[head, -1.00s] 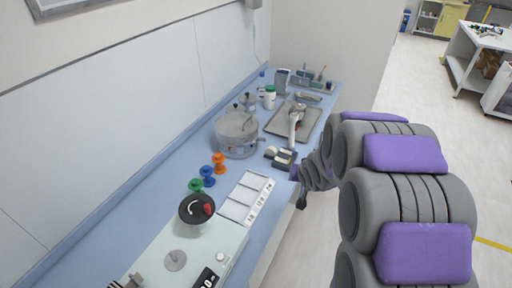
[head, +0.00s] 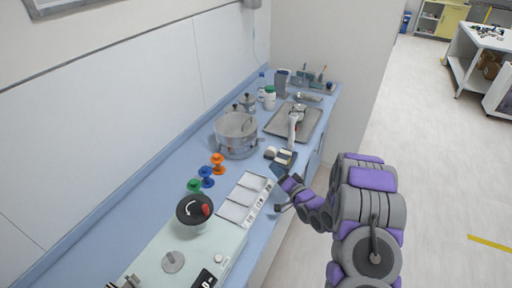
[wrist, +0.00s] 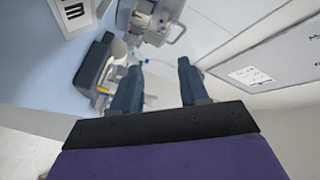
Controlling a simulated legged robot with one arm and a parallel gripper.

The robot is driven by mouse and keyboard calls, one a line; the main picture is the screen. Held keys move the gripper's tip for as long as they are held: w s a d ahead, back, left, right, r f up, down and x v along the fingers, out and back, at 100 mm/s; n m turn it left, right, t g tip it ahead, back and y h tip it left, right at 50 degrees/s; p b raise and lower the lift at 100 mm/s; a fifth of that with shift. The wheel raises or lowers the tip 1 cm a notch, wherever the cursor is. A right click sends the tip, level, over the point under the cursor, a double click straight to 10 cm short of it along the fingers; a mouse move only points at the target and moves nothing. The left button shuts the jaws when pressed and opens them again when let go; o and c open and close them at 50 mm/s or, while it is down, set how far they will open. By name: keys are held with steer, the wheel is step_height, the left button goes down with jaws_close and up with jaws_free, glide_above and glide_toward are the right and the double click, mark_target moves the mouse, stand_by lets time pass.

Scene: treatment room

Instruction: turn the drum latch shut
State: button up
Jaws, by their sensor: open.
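The metal drum (head: 237,135) stands upright on the blue counter, with clear-looking metal sides and fittings around its rim. A small fitting (head: 259,142) shows on its right side; I cannot tell how the latch is set. Part of the drum's metal body (wrist: 150,22) appears at the top of the wrist view. My gripper (head: 279,171) is at the counter's front edge, to the right of and nearer than the drum, apart from it. In the wrist view my gripper (wrist: 158,88) has its two dark fingers spread, with nothing between them.
A dark holder with pale pieces (head: 283,157) lies close to my gripper. A white compartment tray (head: 240,207) is nearer. Green, blue and orange knobbed pieces (head: 207,176) stand left. A metal tray (head: 312,122) with a tool lies behind. Floor right is clear.

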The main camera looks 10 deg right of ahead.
mark_target(249, 143)
steer(key=b+x, duration=0.2)
steer(key=x, duration=1.5)
steer(key=shift+a+b, duration=0.4)
